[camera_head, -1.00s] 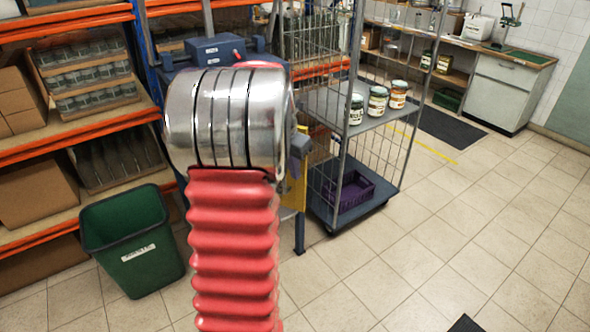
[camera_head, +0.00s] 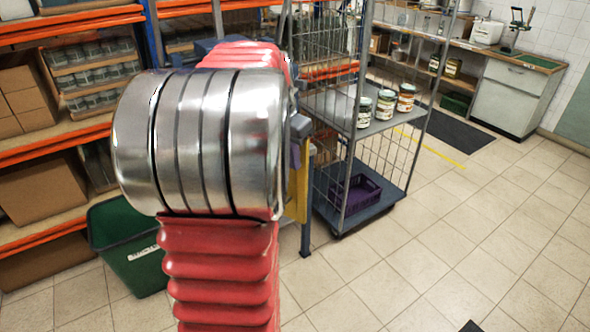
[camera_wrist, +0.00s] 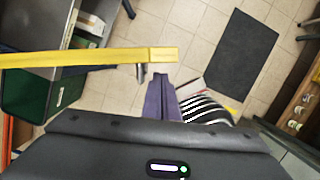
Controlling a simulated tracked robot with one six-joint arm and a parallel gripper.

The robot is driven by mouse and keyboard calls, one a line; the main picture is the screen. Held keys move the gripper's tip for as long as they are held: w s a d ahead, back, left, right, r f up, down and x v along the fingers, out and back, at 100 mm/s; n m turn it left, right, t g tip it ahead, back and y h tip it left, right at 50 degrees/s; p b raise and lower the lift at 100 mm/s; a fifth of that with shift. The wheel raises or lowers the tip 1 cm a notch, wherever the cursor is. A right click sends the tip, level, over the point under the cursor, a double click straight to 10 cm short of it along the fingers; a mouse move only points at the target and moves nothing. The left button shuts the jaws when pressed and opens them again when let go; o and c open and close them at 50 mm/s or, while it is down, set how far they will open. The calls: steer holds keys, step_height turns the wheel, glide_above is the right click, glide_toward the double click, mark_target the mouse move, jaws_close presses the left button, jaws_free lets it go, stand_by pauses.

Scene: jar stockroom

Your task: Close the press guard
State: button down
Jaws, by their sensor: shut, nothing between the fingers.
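The yellow press guard (camera_head: 299,193) shows beside the right edge of my arm in the head view. Most of the press is hidden behind my arm; a blue-grey part (camera_head: 205,46) shows above it. In the wrist view a long yellow bar (camera_wrist: 85,58), seemingly the guard's edge, runs from the left edge to the middle, with a short metal pin under its right end. My gripper (camera_wrist: 161,82) is shut and empty, its grey-purple fingers just at that right end. I cannot tell if they touch it.
A wire cage trolley (camera_head: 383,197) with jars (camera_head: 385,108) and a purple crate (camera_head: 357,194) stands right of the guard. A green bin (camera_head: 128,245) and loaded shelves (camera_head: 75,225) are at left. The tiled floor at right is mostly clear, with dark mats.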

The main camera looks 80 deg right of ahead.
steer(key=shift+a+r, duration=0.15)
steer(key=shift+r, duration=0.4)
steer(key=c, duration=2.3)
jaws_free()
steer(key=shift+w+a, duration=0.1)
steer(key=shift+w, duration=0.3)
steer(key=shift+o, duration=1)
steer(key=w+a+m, duration=0.1)
steer(key=w+a, duration=0.3)
steer(key=w, duration=0.2)
steer(key=w+a+r+m+t, duration=0.1)
steer(key=w+a, duration=0.2)
steer(key=w, duration=0.3)
steer(key=shift+a+r+m, duration=0.25)
steer(key=shift+a+m, duration=0.05)
steer(key=shift+a, duration=0.1)
steer(key=w+a+m+t, duration=0.1)
steer(key=w+a+m, duration=0.2)
steer(key=w+a, duration=0.85)
steer(key=w+a+f+m+t+y, duration=0.2)
steer(key=a+m+t, duration=0.3)
steer(key=a, duration=2.9)
steer(key=shift+m, duration=0.3)
steer(key=shift+w+d+f, duration=0.1)
